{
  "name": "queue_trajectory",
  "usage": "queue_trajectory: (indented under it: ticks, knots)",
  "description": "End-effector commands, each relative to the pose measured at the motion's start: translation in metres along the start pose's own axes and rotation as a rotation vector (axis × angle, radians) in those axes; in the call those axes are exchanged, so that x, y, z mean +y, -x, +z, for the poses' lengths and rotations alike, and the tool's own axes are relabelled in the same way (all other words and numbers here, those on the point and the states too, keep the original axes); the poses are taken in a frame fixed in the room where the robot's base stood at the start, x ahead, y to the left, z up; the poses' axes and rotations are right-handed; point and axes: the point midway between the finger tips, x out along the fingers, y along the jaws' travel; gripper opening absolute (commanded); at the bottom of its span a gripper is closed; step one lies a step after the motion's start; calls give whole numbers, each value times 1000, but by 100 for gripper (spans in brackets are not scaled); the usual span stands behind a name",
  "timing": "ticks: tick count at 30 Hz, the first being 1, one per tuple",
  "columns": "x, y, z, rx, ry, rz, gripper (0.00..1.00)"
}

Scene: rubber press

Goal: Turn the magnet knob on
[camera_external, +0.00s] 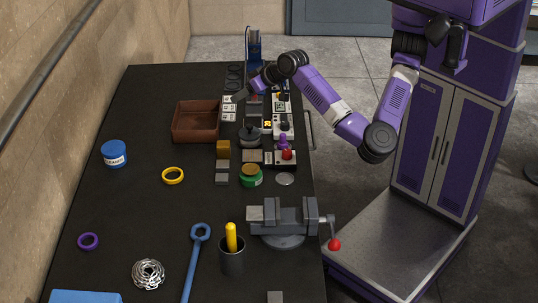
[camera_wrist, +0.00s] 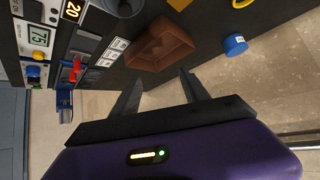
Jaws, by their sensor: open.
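A row of small instrument panels (camera_external: 280,105) runs along the right side of the black bench. I cannot tell which control is the magnet knob. My gripper (camera_external: 240,97) is over the far part of the bench, left of the panels, near the white label cards (camera_external: 229,108). In the wrist view its fingers (camera_wrist: 161,85) are apart with nothing between them.
A brown tray (camera_external: 183,139) stands left of my gripper. A blue clamp-like stand (camera_external: 254,45) is at the far end. A dark round pot (camera_external: 249,137), small blocks, a green-lidded jar (camera_external: 250,176) and a grey vise (camera_external: 284,220) are nearer.

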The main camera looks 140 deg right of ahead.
Motion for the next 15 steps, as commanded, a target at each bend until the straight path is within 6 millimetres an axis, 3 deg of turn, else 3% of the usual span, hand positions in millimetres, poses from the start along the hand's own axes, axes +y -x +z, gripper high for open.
queue_trajectory:
  ticks: [6,9,15]
  knots:
    - [-3,17,103,-470,9,26,53]
    - [5,29,139,-627,36,61,53]
    - [14,55,172,-801,67,99,53]
